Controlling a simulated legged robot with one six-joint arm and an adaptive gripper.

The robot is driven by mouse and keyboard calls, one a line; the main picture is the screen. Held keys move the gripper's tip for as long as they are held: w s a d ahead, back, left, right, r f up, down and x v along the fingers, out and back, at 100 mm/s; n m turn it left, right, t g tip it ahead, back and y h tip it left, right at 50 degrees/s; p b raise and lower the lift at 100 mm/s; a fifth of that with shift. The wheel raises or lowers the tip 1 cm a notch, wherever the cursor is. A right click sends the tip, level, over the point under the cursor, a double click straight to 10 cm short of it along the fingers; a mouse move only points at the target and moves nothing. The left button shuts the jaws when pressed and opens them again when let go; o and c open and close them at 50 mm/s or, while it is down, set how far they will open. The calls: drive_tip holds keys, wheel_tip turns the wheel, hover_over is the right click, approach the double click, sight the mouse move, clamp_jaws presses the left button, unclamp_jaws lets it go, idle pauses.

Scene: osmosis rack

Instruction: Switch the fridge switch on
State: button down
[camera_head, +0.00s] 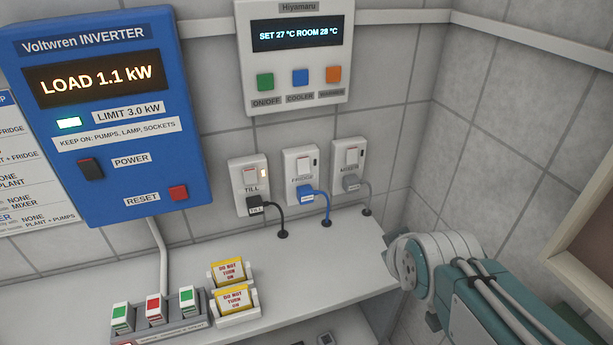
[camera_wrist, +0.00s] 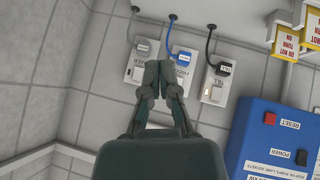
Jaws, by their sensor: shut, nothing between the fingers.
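The fridge switch (camera_head: 300,167) is a rocker on a white wall plate, the middle of a row of three, with a blue plug (camera_head: 307,196) below it. The small indicator beside the rocker looks dark. In the wrist view, which is upside down, the blue plug (camera_wrist: 184,58) shows just right of my fingertips, and the fridge plate is partly hidden behind them. My gripper (camera_wrist: 158,68) is shut and empty, pointing at the wall between the fridge and left-hand plates. I cannot tell whether it touches anything. My gripper is not visible in the head view.
A blue inverter (camera_head: 174,110) reads load 1.1 kW, limit 3.0 kW. Yellow "do not turn on" tags (camera_head: 233,300) stand on the shelf (camera_head: 330,250). A controller (camera_head: 296,60) hangs above.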

sight(304, 174)
drive_tip(key=w+a+f+n+t+y, duration=0.2)
drive_tip(key=w+a+n+t, duration=0.1)
drive_tip(key=w+n, duration=0.4)
drive_tip(key=w+a+f+n+t+y, duration=0.1)
drive_tip(key=w+a+n+t+y, duration=0.2)
drive_tip(key=w+a+n, duration=0.3)
drive_tip(key=w+n+t, duration=0.1)
drive_tip(key=w+n, duration=0.1)
drive_tip(key=n, duration=0.1)
drive_tip(key=shift+f+n, duration=0.3)
drive_tip(key=shift+f, duration=0.05)
drive_tip(key=shift+w+a, duration=0.1)
drive_tip(key=shift+w, duration=0.05)
drive_tip(key=x, duration=1.4)
drive_tip(key=shift+r, duration=0.3)
drive_tip(key=shift+a, duration=0.1)
drive_tip(key=shift+w, duration=0.2)
drive_tip(key=shift+s+f, duration=0.1)
